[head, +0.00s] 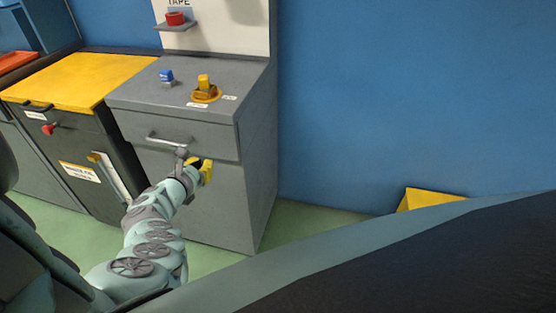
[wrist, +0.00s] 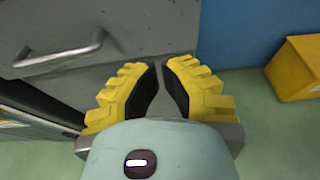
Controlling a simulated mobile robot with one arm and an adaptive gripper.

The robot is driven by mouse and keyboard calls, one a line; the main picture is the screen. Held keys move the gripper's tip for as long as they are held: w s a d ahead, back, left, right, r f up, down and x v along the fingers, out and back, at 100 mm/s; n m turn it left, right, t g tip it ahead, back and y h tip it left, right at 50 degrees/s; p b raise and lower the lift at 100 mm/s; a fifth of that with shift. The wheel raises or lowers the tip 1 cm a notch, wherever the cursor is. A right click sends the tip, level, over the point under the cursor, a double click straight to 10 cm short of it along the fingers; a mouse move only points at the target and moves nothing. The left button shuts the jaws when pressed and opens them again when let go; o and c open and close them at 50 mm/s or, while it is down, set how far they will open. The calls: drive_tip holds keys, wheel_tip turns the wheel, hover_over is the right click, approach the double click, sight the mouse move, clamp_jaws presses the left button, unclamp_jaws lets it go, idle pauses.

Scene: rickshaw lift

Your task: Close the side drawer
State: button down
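The side drawer (head: 165,130) is the grey upper front of the grey cabinet, with a silver bar handle (head: 172,141). Its front looks nearly flush with the cabinet; a small gap cannot be told. My gripper (head: 206,170) is below and right of the handle, in front of the cabinet's lower panel. In the wrist view, my gripper's yellow fingers (wrist: 160,67) have their tips almost together, with nothing between them. The handle (wrist: 60,55) shows at upper left there, apart from the fingers. Any contact with the cabinet cannot be told.
The cabinet top (head: 225,73) holds a blue button (head: 166,76) and a yellow knob (head: 205,88). A yellow-topped dark unit (head: 80,80) stands to the left. Green floor (head: 310,225) is open to the right, with a yellow block (head: 430,199) by the blue wall.

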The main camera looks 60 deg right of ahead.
drive_tip(key=shift+p+v, duration=0.4)
drive_tip(key=shift+v, duration=2.05)
drive_tip(key=shift+a, duration=0.1)
